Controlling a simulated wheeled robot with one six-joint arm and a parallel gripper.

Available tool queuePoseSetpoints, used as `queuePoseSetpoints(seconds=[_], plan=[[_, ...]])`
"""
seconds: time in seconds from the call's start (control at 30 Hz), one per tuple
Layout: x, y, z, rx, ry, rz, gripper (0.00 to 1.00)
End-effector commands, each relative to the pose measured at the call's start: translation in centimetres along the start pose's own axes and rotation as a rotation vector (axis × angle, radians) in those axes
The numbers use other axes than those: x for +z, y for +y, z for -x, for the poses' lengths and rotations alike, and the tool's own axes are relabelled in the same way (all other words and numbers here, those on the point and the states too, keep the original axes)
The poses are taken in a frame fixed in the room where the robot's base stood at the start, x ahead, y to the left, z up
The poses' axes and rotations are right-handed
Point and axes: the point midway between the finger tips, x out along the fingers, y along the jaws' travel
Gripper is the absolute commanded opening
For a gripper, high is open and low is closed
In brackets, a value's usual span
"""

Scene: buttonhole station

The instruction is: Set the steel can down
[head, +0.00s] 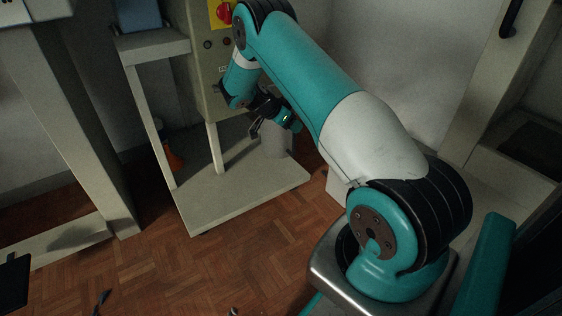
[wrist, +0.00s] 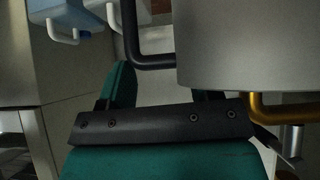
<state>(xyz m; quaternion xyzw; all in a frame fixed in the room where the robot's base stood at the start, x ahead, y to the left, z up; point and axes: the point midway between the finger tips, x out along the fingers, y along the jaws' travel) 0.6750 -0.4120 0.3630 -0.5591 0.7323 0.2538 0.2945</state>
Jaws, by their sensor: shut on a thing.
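The steel can (head: 277,142) is a plain grey cylinder over the back right of the stand's pale lower board (head: 240,190) in the head view. My arm hides its upper part, and I cannot tell whether its base touches the board. In the wrist view the can (wrist: 250,45) fills the upper right, close to the gripper. A dark bent bar (wrist: 128,40) meets its left side and a brass-coloured bar (wrist: 268,110) shows below its right side. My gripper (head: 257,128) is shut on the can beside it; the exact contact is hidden.
A grey cabinet with a red knob (head: 225,12) rises behind my gripper. A blue container (head: 140,14) sits on the stand's upper shelf (head: 152,47). An orange object (head: 173,158) is behind the stand's legs. The front of the lower board is clear.

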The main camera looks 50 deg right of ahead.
Motion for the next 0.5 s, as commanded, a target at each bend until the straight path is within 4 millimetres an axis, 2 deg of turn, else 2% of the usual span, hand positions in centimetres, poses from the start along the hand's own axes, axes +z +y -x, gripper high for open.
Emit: queuePoseSetpoints(seconds=[0.23, 0.5], plan=[[3.4, -0.2, -3.5, 0.002, 0.0, 0.001, 0.0], [5.5, -0.3, -5.7, 0.001, 0.0, 0.001, 0.0]])
